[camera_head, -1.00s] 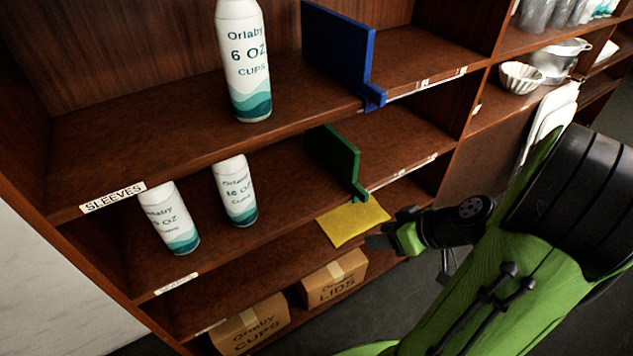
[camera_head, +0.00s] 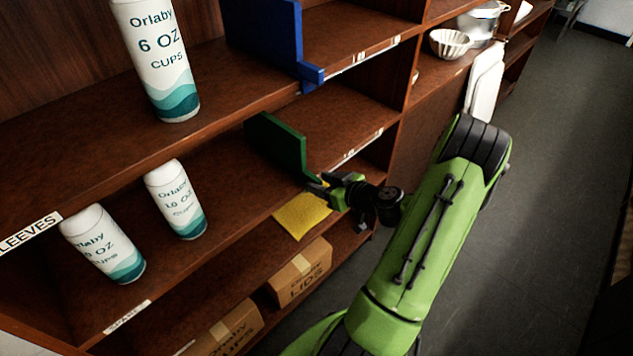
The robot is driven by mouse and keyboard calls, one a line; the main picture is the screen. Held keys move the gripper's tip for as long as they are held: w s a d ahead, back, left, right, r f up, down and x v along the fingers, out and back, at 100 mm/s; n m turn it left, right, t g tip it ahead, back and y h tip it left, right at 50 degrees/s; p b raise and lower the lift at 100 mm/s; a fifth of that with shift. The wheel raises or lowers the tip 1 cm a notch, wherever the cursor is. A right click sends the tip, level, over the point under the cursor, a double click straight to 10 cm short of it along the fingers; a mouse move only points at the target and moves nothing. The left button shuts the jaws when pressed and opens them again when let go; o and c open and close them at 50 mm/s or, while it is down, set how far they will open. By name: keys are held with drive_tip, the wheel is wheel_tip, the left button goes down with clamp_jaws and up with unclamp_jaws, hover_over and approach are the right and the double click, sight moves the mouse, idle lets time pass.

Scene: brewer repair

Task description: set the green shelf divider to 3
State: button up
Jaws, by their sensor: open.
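The green shelf divider (camera_head: 278,143) stands upright on the middle shelf, with its front tab at the shelf's front edge. A label strip with small marks (camera_head: 363,146) runs along that edge to the right of the divider; its numbers are too small to read. My gripper (camera_head: 322,184) is open at the divider's front tab and partly hides it. I cannot tell whether the fingers touch the tab or straddle it.
A blue divider (camera_head: 272,40) stands on the shelf above. White cup sleeves (camera_head: 176,198) stand left on the middle shelf. A yellow cloth-like item (camera_head: 302,214) and cardboard boxes (camera_head: 300,275) are below. Open floor (camera_head: 540,180) lies to the right.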

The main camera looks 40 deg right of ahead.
drive_tip(key=shift+x, duration=1.2)
clamp_jaws()
drive_tip(key=shift+d, duration=0.1)
